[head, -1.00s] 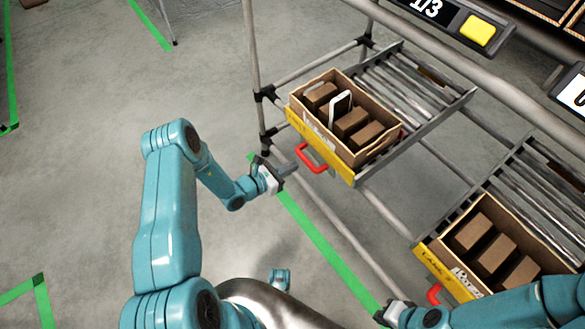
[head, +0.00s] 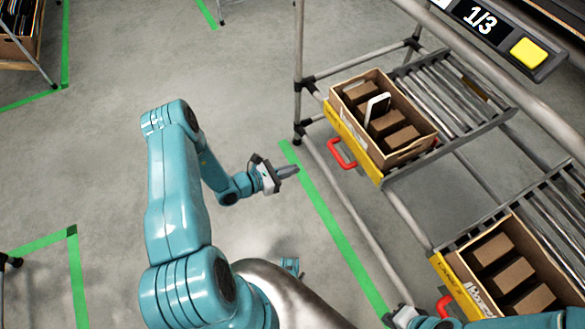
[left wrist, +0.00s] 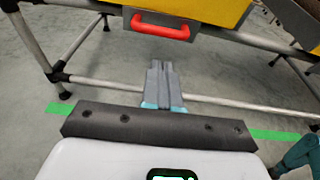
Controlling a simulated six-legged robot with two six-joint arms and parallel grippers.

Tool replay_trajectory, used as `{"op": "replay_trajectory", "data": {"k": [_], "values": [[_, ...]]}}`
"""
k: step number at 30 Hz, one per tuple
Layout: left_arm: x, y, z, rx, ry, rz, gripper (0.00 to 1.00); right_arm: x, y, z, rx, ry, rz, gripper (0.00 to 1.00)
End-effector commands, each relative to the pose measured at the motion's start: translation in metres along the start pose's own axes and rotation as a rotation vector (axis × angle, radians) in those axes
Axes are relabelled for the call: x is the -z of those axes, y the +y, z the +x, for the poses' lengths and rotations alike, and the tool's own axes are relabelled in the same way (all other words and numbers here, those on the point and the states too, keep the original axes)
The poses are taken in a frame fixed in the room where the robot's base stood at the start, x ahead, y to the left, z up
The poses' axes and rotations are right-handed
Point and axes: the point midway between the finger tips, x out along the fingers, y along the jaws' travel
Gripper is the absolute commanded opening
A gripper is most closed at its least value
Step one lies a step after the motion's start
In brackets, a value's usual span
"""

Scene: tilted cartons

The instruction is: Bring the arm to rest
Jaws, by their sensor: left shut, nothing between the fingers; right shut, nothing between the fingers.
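My left gripper (head: 288,171) is shut and empty, held in the air left of the rack, apart from it. In the left wrist view its fingers (left wrist: 160,85) are together, with the red handle (left wrist: 160,26) of a carton lane beyond them. My right gripper (head: 388,318) shows only in part at the bottom edge of the head view, near the lower lane, with nothing seen in it.
A tilted carton (head: 348,81) with several brown boxes and a white item sits on the upper roller lane. Another carton (head: 520,239) with brown boxes sits lower right. Rack posts (head: 298,60) stand close right of my left gripper. Open floor (head: 100,150) lies left.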

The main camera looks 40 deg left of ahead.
Motion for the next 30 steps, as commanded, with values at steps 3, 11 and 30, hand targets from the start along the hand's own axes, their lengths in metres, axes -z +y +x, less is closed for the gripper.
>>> {"op": "replay_trajectory", "data": {"k": [3,11,30], "values": [[0.000,0.000,0.000,0.000,0.000,0.000,0.00,0.000,0.000,0.000,0.000,0.000,0.000,0.00],[0.000,-0.005,0.001,0.016,0.005,0.001,0.00,0.000,0.000,0.000,0.000,0.000,0.000,0.00],[0.045,-0.258,-0.097,1.516,0.405,1.316,0.00,0.000,0.000,0.000,0.000,0.000,0.000,0.00]]}}
